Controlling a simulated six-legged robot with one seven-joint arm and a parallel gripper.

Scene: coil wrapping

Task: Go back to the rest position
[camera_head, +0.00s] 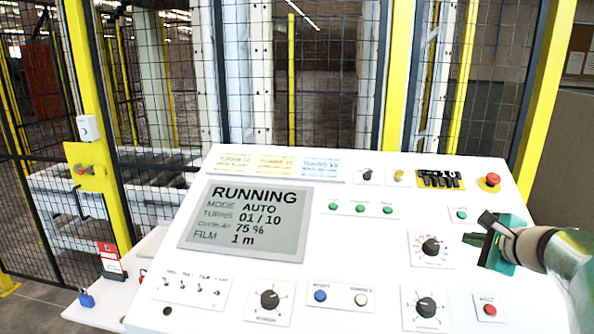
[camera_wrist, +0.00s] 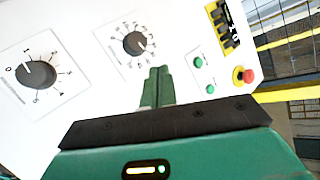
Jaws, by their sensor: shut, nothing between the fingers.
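My gripper (camera_head: 474,240) is at the right side of the white control panel (camera_head: 335,235), in front of its face. Its green fingers point left toward a black rotary knob (camera_head: 431,246). In the wrist view the two fingers (camera_wrist: 158,80) lie together, shut with nothing between them. That knob also shows in the wrist view (camera_wrist: 135,43), just beyond the fingertips. Whether the fingers touch the panel is hard to tell. The panel's display (camera_head: 246,221) reads RUNNING, MODE AUTO, turns 01 / 10, 75 %, film 1 m.
A red emergency button (camera_head: 492,180) and a green button (camera_head: 461,214) sit close to my gripper. More knobs, such as the lower one (camera_head: 426,306), and several buttons and toggles cover the panel. Yellow posts and mesh fencing (camera_head: 325,90) stand behind it. A blue padlock (camera_head: 86,299) lies at lower left.

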